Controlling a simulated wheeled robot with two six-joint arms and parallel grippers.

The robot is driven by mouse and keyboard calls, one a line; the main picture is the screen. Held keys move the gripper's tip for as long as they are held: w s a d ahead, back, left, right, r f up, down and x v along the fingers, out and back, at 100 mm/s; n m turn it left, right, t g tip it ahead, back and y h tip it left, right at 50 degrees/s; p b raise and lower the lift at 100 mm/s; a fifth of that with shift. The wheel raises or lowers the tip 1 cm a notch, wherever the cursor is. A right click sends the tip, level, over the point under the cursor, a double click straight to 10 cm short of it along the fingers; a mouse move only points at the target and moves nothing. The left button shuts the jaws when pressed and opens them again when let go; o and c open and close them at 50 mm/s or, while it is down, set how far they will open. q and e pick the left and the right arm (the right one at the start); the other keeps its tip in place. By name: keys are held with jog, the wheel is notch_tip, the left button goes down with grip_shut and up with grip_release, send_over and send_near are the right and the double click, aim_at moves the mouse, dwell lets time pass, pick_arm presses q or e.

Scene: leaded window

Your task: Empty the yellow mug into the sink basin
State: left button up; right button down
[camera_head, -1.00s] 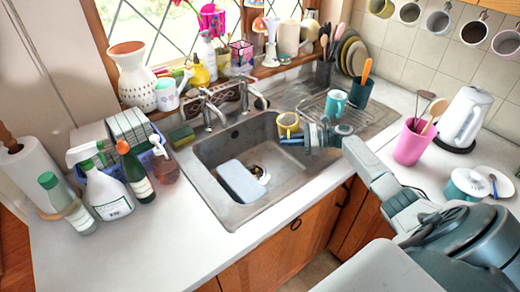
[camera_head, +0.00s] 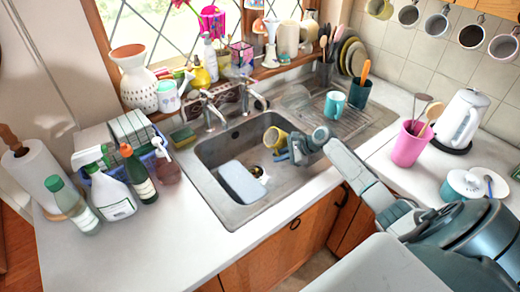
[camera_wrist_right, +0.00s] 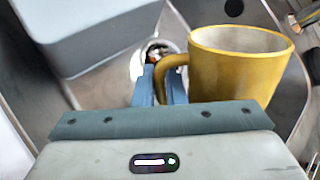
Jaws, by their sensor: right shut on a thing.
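The yellow mug (camera_head: 275,138) is over the sink basin (camera_head: 218,150), near its right side, and looks tilted in the head view. In the right wrist view the mug (camera_wrist_right: 232,72) shows a pale inside wall, and I cannot tell what it holds. My right gripper (camera_head: 284,155) is shut on the mug's handle, with its blue fingers (camera_wrist_right: 160,85) around the handle in the wrist view. My left gripper is not in view.
A pale blue-grey block (camera_head: 240,182) lies in the basin beside the drain (camera_head: 259,173). Two taps (camera_head: 212,110) stand behind the basin. A teal mug (camera_head: 335,104) stands on the drainer at the right. Bottles (camera_head: 110,195) crowd the left counter; its front is clear.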

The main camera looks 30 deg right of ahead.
aim_at(279, 144)
jog(key=shift+d+r+n+h, duration=0.1)
jog(key=shift+r+n+h, duration=0.2)
jog(key=shift+r+h, duration=0.35)
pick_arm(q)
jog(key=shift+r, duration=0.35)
pick_arm(e)
jog(key=shift+d+g+h, duration=0.15)
jog(key=shift+g+h, duration=0.25)
jog(key=shift+h, duration=0.45)
jog(key=shift+n, duration=0.3)
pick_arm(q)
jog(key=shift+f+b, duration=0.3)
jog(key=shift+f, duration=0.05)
pick_arm(e)
jog(key=shift+r+h, duration=0.2)
jog(key=shift+h, duration=0.4)
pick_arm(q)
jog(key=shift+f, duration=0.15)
pick_arm(e)
jog(key=shift+r, duration=0.1)
jog(key=shift+a+n+h+b, duration=0.3)
jog(key=shift+a+h+b, duration=0.1)
jog(key=shift+h+b, duration=0.15)
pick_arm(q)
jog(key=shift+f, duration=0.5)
pick_arm(e)
jog(key=shift+r, duration=0.2)
